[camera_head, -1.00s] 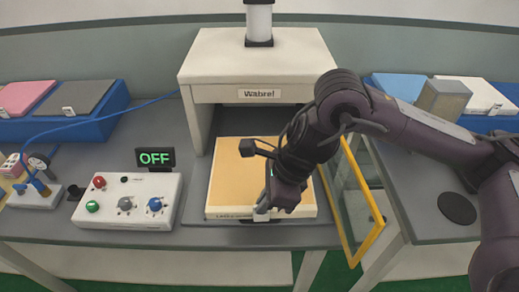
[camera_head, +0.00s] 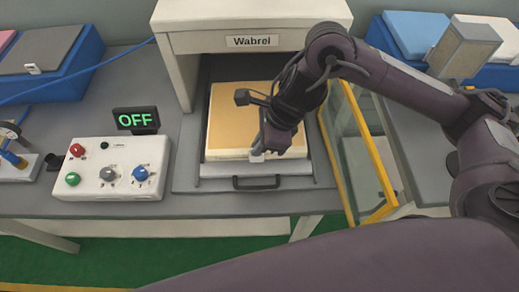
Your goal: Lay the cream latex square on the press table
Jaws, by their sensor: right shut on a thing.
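The cream latex square (camera_head: 240,116) is a thick flat block with a tan-yellow top and pale cream sides. It lies flat on the grey press table (camera_head: 187,172), in front of and partly under the press head. My right gripper (camera_head: 257,154) is shut at the middle of the square's front edge, and its wrist hides the square's right part. The press table's dark handle (camera_head: 257,183) shows in front of the square. Whether the square touches the table all along its underside is hard to tell. My left gripper is out of the picture.
The white press head (camera_head: 200,42) stands over the back of the table. A yellow-framed glass guard (camera_head: 352,158) stands close on the right. A control box (camera_head: 118,165) and an OFF display (camera_head: 136,120) stand on the left. Blue racks with squares stand on both sides.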

